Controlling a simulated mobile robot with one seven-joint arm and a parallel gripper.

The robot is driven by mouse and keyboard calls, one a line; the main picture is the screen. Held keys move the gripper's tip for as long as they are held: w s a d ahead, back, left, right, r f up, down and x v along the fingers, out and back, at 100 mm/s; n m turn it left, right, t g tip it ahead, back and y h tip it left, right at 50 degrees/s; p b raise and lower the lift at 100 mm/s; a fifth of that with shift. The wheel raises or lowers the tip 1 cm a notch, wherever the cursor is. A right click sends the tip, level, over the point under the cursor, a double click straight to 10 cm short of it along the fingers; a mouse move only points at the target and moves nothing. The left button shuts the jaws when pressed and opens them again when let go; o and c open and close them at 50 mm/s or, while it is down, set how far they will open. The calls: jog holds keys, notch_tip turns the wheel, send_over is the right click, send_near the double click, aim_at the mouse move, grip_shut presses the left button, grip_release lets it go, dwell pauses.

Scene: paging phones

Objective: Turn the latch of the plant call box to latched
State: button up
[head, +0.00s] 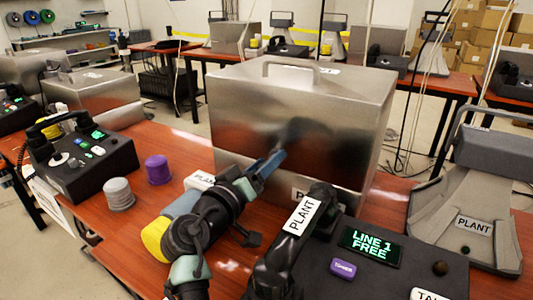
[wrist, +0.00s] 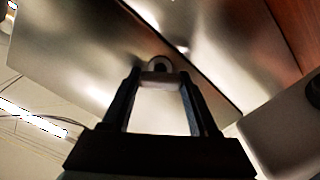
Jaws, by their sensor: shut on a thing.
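The plant call box (head: 265,110) is a large brushed-metal box with a top handle, standing on the table in the middle of the head view. Its front wall fills much of the wrist view (wrist: 90,70). My gripper (head: 278,160) reaches that front face from the lower left. In the wrist view, my gripper (wrist: 160,82) is shut on the latch (wrist: 157,64), a small dark rounded piece on the metal face. The fingers hide part of the latch, and its exact angle is hard to tell. Labels low on the box are partly hidden by my arm.
A dark phone unit with a green "LINE 1 FREE" screen (head: 371,244) stands in front, close to my arm. A grey stand labelled PLANT (head: 474,226) is at right. A purple cap (head: 158,170), a grey cap (head: 118,194) and another phone unit (head: 85,165) are at left.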

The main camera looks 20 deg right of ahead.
jog(key=n+p, duration=0.4)
jog(key=n, duration=0.1)
jog(key=shift+n, duration=0.4)
jog(key=n+p, duration=0.3)
jog(key=n, duration=0.1)
jog(key=shift+f+n, duration=0.15)
jog(key=shift+n, duration=0.25)
jog(key=shift+f+n, duration=0.1)
jog(key=shift+n, duration=0.2)
jog(key=o, duration=1.4)
jog(key=shift+a, duration=0.1)
jog(key=p+v, duration=0.1)
jog(key=v, duration=1.1)
jog(key=shift+s+a+p, duration=0.3)
jog(key=shift+p, duration=0.1)
